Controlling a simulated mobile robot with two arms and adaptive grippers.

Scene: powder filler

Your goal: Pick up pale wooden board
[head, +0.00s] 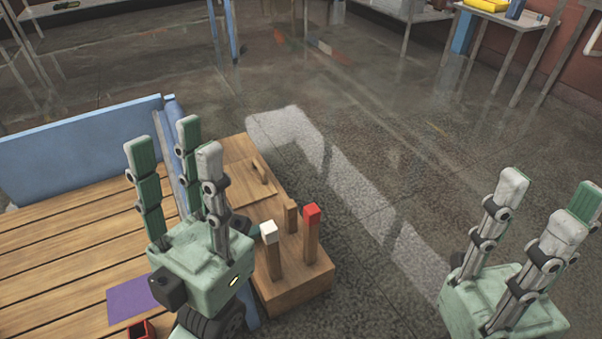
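A wooden block-like stand (300,289) sits beside the slatted table. On top lies a flat, thin wooden panel (245,187) with a small wooden handle (262,171). It may be the pale wooden board, but I cannot tell for sure. My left gripper (173,158) is open and empty, fingers pointing up, in front of the table and left of the stand; it hides part of both. My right gripper (551,207) is open and empty, fingers up, over the floor at the lower right, well apart from the stand.
Posts with a white top (269,232) and a red top (311,214) rise from the stand, with a short wooden piece (290,214) between. The slatted table (60,250) has a blue back panel (80,137) and a purple sheet (130,304). Open floor (400,150) lies right.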

